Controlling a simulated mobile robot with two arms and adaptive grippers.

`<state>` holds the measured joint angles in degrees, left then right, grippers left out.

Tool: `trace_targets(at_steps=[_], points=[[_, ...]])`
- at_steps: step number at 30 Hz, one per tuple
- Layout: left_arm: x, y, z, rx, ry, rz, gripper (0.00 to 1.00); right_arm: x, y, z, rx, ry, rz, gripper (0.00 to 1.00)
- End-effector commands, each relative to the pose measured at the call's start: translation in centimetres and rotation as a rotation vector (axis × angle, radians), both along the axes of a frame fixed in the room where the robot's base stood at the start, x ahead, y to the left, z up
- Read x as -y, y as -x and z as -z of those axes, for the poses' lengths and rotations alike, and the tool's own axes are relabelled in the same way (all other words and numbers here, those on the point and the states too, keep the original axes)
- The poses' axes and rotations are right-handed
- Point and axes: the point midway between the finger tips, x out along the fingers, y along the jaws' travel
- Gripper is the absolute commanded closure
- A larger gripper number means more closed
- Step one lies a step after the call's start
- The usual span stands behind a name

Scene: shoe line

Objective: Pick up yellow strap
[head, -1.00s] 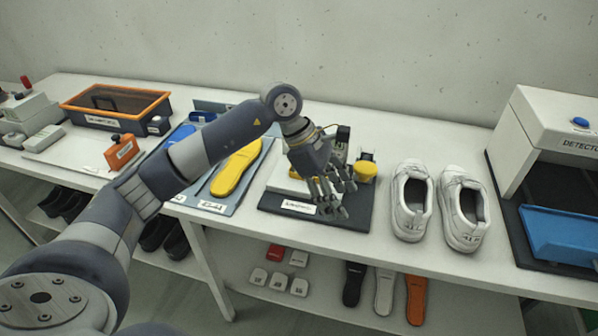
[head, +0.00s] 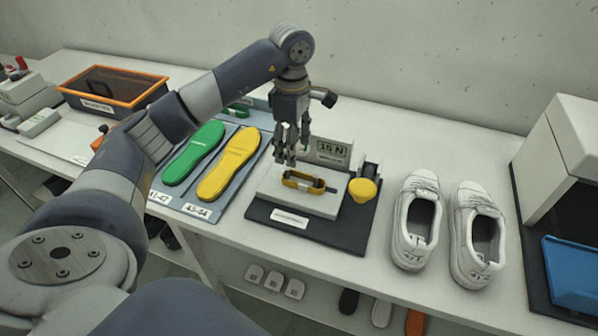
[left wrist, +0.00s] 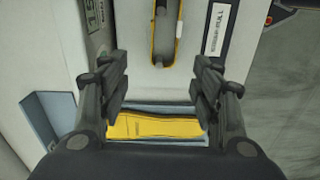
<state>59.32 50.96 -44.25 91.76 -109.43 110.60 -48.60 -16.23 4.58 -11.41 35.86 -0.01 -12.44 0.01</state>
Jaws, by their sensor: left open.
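The yellow strap (head: 303,182) lies as a narrow loop on the white block of the pull tester (head: 322,203), beside a display reading about 15 N. In the left wrist view the strap (left wrist: 178,42) shows at the top edge, partly cut off, ahead of the fingertips. My left gripper (head: 288,152) is pointed down, open and empty, above and slightly left of the strap, apart from it. In the left wrist view its fingers (left wrist: 161,85) are spread with nothing between them. My right gripper is not in view.
A yellow knob (head: 363,190) stands right of the strap. Green (head: 193,152) and yellow (head: 229,163) insoles lie on a blue-grey mat to the left. White shoes (head: 416,222) stand to the right, before the detector box. An orange-rimmed bin (head: 113,91) stands far left.

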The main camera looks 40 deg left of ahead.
Motion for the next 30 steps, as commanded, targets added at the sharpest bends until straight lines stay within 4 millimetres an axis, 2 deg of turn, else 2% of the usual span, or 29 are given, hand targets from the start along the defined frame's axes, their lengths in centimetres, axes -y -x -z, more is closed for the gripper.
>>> trace_targets(at_steps=[6, 10, 14, 21, 30], points=[[0.0, 0.1, 3.0, -0.002, 0.001, 0.0, 0.42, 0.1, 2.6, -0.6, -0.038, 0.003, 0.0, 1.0], [0.0, 0.1, 3.7, -0.001, 0.002, 0.0, 0.42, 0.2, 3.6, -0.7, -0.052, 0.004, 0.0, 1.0], [-0.1, 0.2, 4.9, -0.004, 0.002, 0.0, 0.42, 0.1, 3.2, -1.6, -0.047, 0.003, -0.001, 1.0], [-0.3, 0.2, 8.1, -0.001, 0.003, 0.0, 0.42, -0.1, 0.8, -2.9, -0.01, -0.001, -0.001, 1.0], [-0.3, 0.1, 8.8, 0.003, 0.003, 0.001, 0.42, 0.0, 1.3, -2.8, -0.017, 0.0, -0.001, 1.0]])
